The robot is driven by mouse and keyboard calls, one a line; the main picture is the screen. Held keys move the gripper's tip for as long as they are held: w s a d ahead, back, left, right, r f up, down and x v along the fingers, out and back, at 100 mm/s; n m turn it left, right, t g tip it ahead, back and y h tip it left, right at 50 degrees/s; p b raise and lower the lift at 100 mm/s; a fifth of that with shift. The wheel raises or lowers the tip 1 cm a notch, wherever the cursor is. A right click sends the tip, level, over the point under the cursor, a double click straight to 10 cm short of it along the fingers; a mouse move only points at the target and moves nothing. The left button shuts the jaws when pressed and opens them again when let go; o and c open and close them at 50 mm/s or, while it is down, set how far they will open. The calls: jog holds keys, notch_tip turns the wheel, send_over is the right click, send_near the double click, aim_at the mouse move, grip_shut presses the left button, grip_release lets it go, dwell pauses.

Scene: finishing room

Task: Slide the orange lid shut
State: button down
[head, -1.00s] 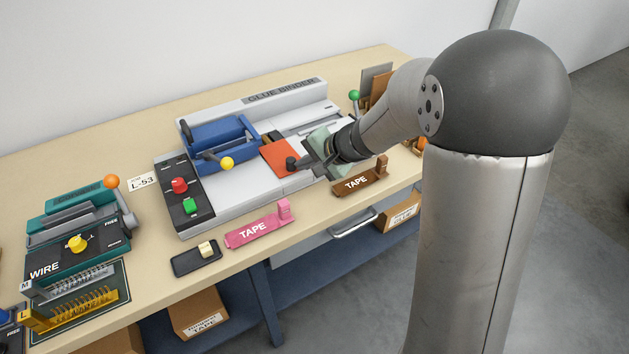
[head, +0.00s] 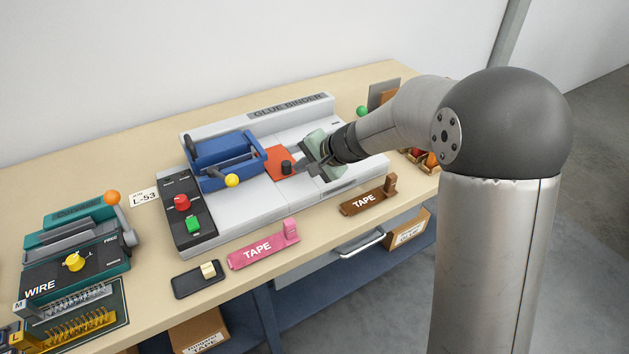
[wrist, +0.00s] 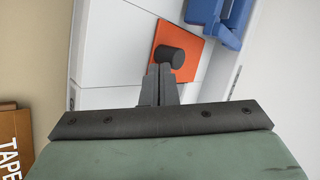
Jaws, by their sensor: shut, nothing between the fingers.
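The orange lid (head: 276,161) lies flat on the glue binder's light grey bed, close against the right side of the blue carriage (head: 226,158). A short black knob (head: 286,167) stands on the lid. In the wrist view, the lid (wrist: 187,47) and its knob (wrist: 171,57) are just beyond my fingertips. My gripper (head: 299,170) is shut and empty, low over the bed to the right of the knob. In the wrist view, its fingertips (wrist: 160,71) are at the near side of the knob; I cannot tell whether they touch it. No dark opening shows beside the lid.
A yellow-knobbed lever (head: 232,180) and red and green buttons (head: 182,202) are on the binder's left. Pink (head: 258,250) and brown (head: 363,200) tape holders stand along the front. A wire machine (head: 76,255) is at far left. The bed in front of the lid is clear.

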jog(key=d, duration=0.1)
jog(key=s+d+b, duration=0.1)
jog(key=s+d, duration=0.1)
jog(key=shift+d+r, duration=0.15)
jog(key=shift+d, duration=0.2)
jog(key=v, duration=0.9)
jog(key=s+d+f+n+g+h+p, duration=0.1)
jog(key=s+d, duration=0.5)
jog(key=s, duration=0.7)
jog(key=s+d+f+n+g+h+p, duration=0.2)
jog(key=s+d+h, duration=0.5)
jog(key=s, duration=0.6)
jog(key=n+g+p, duration=0.1)
jog(key=n+p, duration=0.1)
jog(key=n, duration=0.1)
jog(key=shift+s, duration=0.2)
jog(key=c, duration=2.1)
grip_release()
jog(key=shift+c, duration=0.2)
